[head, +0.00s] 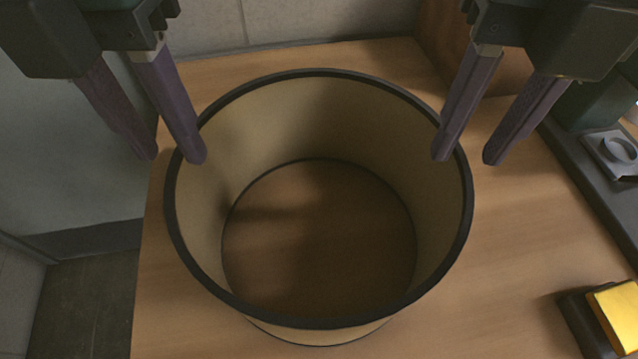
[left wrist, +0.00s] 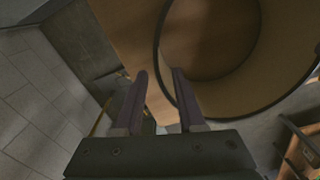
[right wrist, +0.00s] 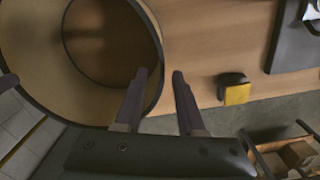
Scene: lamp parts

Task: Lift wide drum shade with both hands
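The wide drum shade (head: 330,115) is a beige open cylinder with black rims, standing upright on the wooden table. It also shows in the left wrist view (left wrist: 225,95) and the right wrist view (right wrist: 95,105). My left gripper (head: 175,158) is open at the shade's left rim, one finger over the inside and one outside. My right gripper (head: 465,158) is open at the right rim, one finger over the inside and one outside. The rim lies between the fingers on both sides. I cannot tell how deep the fingertips reach or whether they touch the wall.
A yellow-topped dark block (head: 615,312) sits at the lower right. A dark tray with a grey part (head: 617,148) lies at the right edge. A wall (head: 300,25) stands behind the table.

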